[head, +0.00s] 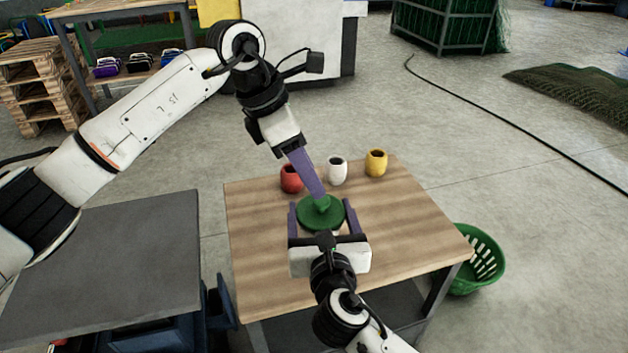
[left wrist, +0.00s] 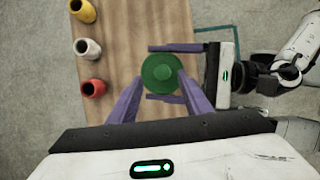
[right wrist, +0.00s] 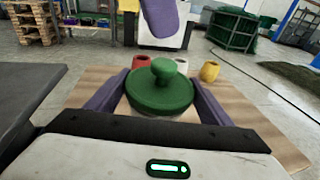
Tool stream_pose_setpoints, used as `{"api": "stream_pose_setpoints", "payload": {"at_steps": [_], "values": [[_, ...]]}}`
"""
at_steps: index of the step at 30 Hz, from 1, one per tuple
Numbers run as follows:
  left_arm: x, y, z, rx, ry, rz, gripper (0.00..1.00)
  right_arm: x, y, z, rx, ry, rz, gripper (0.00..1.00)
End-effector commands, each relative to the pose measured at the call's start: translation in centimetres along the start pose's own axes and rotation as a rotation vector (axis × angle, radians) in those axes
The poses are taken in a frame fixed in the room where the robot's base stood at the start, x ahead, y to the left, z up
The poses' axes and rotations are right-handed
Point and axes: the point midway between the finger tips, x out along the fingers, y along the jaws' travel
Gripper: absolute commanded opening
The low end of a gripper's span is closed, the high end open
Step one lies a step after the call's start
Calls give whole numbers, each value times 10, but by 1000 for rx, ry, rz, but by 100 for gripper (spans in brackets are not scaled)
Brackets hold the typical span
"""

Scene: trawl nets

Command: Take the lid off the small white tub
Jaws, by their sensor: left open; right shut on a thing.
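The small white tub (right wrist: 180,116) stands on the wooden table, mostly hidden beneath a round green lid with a knob (head: 321,213). The lid also shows in the left wrist view (left wrist: 160,80), seated on the tub. My right gripper (head: 320,212) has its purple fingers on either side of the tub below the lid, shut on it. My left gripper (head: 322,199) comes from above, its fingertips at the lid's knob. In the left wrist view its fingers are spread on either side of the lid's middle; I cannot tell whether they touch the knob.
A red cup (head: 291,179), a white cup (head: 337,170) and a yellow cup (head: 376,162) stand behind the lid on the wooden table (head: 400,225). A green basket (head: 480,262) is on the floor at right. A grey table (head: 120,260) is at left.

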Motion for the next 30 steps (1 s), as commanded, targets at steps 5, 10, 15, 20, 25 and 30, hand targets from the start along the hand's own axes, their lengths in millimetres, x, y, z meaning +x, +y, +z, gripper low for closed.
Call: {"api": "stream_pose_setpoints", "payload": {"at_steps": [5,10,15,20,25,30], "values": [[-42,1,0,0,-3,6,45,0,0,-1,0,2,0,34],[-71,1,0,-1,-2,6,45,0,0,0,0,0,0,34],[-85,0,0,-1,-2,4,45,0,0,0,0,-1,0,34],[-88,0,0,-1,-2,3,45,0,0,1,0,-2,0,34],[-88,0,0,-1,-2,3,45,0,0,1,0,-3,0,78],[-87,0,0,-1,-2,3,45,0,0,2,0,-3,0,96]]}}
